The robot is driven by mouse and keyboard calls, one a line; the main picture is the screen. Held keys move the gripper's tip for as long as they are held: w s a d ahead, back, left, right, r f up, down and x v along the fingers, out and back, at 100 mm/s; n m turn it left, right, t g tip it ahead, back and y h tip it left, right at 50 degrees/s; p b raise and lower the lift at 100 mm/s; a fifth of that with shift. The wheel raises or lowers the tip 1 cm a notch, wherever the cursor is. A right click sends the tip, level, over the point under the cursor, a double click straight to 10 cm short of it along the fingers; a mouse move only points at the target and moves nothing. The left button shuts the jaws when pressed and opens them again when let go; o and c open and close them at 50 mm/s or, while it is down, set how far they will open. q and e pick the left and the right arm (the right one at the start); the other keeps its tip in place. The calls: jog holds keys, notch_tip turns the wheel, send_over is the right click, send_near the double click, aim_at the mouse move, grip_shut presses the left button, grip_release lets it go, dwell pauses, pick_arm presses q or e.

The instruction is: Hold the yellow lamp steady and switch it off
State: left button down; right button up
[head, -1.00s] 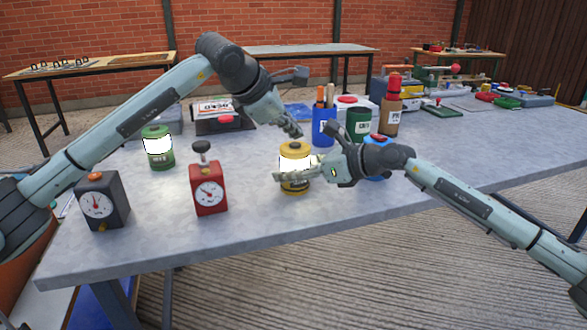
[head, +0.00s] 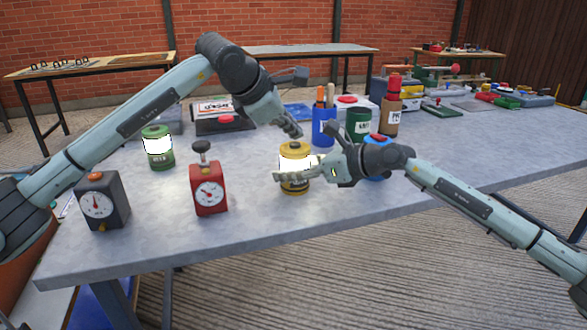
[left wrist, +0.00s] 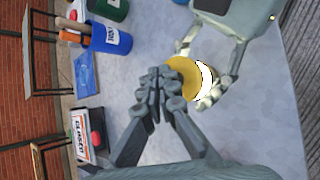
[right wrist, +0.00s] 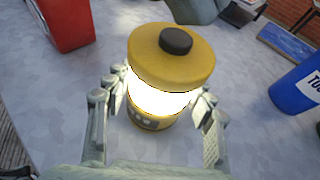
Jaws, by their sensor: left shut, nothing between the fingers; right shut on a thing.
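The yellow lamp (head: 295,186) stands upright on the grey table, its white band glowing. In the right wrist view the lamp (right wrist: 168,62) shows a dark round button (right wrist: 176,40) on its yellow cap. My right gripper (head: 292,174) is shut on the lamp, with fingers on both sides of its body; it also shows in the right wrist view (right wrist: 155,104). My left gripper (head: 297,134) is shut and empty, above and behind the lamp's top. In the left wrist view its closed fingertips (left wrist: 161,80) partly overlap the lamp cap (left wrist: 183,72).
A red dial box (head: 209,194) and a black dial box (head: 103,205) stand to the left. A lit green lamp (head: 160,160) is behind them. A blue tool cup (head: 323,134), a green can (head: 358,128) and a brown bottle holder (head: 390,118) stand behind right. The front table edge is clear.

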aim_at(293, 145)
pick_arm(q)
jog(key=shift+f, duration=0.1)
dwell(0.3)
jog(key=shift+f, duration=0.35)
dwell(0.3)
jog(key=shift+r, duration=0.45)
jog(key=shift+r, duration=3)
